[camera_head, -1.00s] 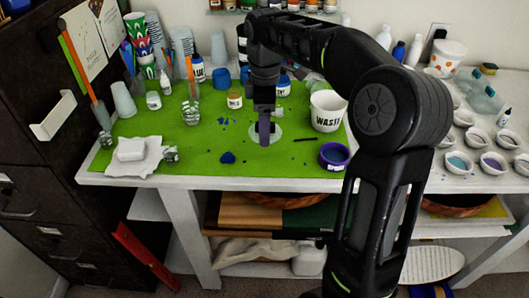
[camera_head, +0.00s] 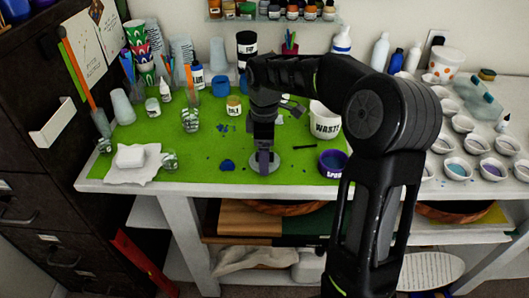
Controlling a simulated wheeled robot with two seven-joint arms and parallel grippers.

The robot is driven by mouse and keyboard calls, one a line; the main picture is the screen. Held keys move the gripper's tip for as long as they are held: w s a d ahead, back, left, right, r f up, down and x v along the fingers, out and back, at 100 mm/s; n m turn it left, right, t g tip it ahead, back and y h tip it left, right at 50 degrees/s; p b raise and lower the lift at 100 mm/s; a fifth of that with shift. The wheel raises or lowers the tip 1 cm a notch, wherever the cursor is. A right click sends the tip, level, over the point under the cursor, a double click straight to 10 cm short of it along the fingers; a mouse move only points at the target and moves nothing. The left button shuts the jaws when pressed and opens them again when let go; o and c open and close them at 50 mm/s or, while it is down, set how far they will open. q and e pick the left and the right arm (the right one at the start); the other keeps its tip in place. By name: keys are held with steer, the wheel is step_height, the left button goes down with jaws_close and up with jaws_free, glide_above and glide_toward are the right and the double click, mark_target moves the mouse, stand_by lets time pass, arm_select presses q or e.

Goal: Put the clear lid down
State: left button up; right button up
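The clear lid (camera_head: 276,168) is a pale, see-through disc over the front middle of the green mat (camera_head: 215,170). My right gripper (camera_head: 264,163) points straight down at it, and its fingers cover the lid's middle. The fingers appear shut on the lid, which has travelled with them. I cannot tell whether the lid touches the mat or is just above it. My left gripper is not in view.
A purple-and-blue cup (camera_head: 332,163) stands close to the right of the lid, with the white WASTE cup (camera_head: 325,122) behind it. Blue scraps (camera_head: 227,165) lie to the left. The mat's front edge is near. Small bowls (camera_head: 458,168) stand at right.

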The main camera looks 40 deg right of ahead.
steer(key=shift+f, duration=0.15)
steer(key=o, duration=1)
steer(key=shift+o, duration=0.2)
step_height(320, 180, up, 10)
steer(key=shift+f, duration=0.15)
step_height(320, 180, up, 3)
steer(key=p, duration=0.3)
steer(key=shift+f, duration=0.1)
